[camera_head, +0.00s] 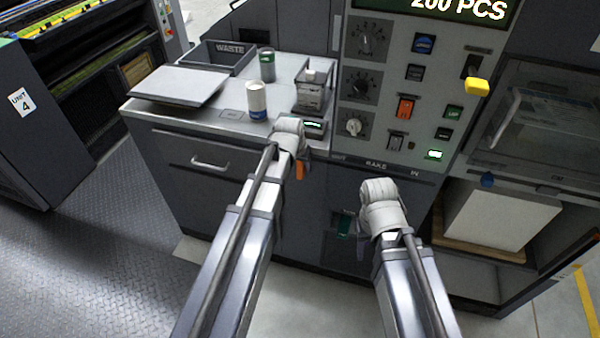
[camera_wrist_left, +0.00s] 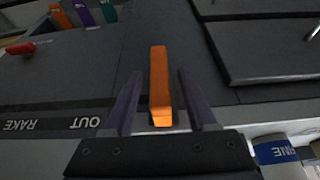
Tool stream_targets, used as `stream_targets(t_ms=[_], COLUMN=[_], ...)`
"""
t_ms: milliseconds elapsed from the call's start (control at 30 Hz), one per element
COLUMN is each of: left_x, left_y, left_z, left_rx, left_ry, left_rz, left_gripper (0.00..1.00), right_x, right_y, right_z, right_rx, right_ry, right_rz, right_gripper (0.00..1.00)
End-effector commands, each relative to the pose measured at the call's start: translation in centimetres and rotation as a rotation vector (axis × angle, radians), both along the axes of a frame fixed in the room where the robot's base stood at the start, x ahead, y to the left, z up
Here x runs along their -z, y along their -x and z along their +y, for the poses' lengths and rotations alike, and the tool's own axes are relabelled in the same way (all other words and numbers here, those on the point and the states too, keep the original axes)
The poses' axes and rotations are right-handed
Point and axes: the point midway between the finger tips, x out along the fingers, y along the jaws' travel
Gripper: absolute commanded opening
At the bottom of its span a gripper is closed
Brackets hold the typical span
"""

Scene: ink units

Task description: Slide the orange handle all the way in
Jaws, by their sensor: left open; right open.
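The orange handle (camera_head: 300,170) stands out from the dark front of the console, just below the worktop edge in the head view. In the left wrist view the orange handle (camera_wrist_left: 160,85) is between my two dark fingers, with a gap showing on each side. My left gripper (camera_wrist_left: 158,76) is open around it and does not grip it. In the head view my left gripper (camera_head: 290,138) hides part of the handle and the labelled strip. My right gripper (camera_head: 383,210) is in front of the console's lower front, its fingers mostly hidden; it is open and shows nothing held.
A strip reading RAKE OUT (camera_wrist_left: 50,124) runs beside the handle in the left wrist view. A green handle (camera_head: 345,224) is near my right gripper. A white-and-blue can (camera_head: 257,100) stands on the worktop. A control panel (camera_head: 400,75) rises behind. Floor at left is clear.

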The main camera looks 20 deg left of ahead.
Motion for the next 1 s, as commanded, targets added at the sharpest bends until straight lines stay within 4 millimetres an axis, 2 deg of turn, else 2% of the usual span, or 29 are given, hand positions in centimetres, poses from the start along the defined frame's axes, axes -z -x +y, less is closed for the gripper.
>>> stream_targets(t_ms=[67,367,867,1000], left_x=[0.77,0.69,0.71,0.71], left_y=[-0.28,-0.31,-0.3,-0.3], left_z=[-0.02,-0.03,-0.02,-0.02], left_rx=[0.0,0.0,0.0,0.0], left_ry=[0.0,0.0,0.0,0.0], left_rz=[0.0,0.0,0.0,0.0], left_gripper=[0.57,0.57,0.01,0.0], right_x=[0.77,0.69,0.7,0.7], right_y=[-0.01,0.0,0.0,0.0], right_z=[0.0,0.0,0.0,0.0], right_rx=[0.0,0.0,0.0,0.0], right_ry=[0.0,0.0,0.0,0.0], right_rz=[0.0,0.0,0.0,0.0], right_gripper=[0.5,0.5,0.5,0.5])
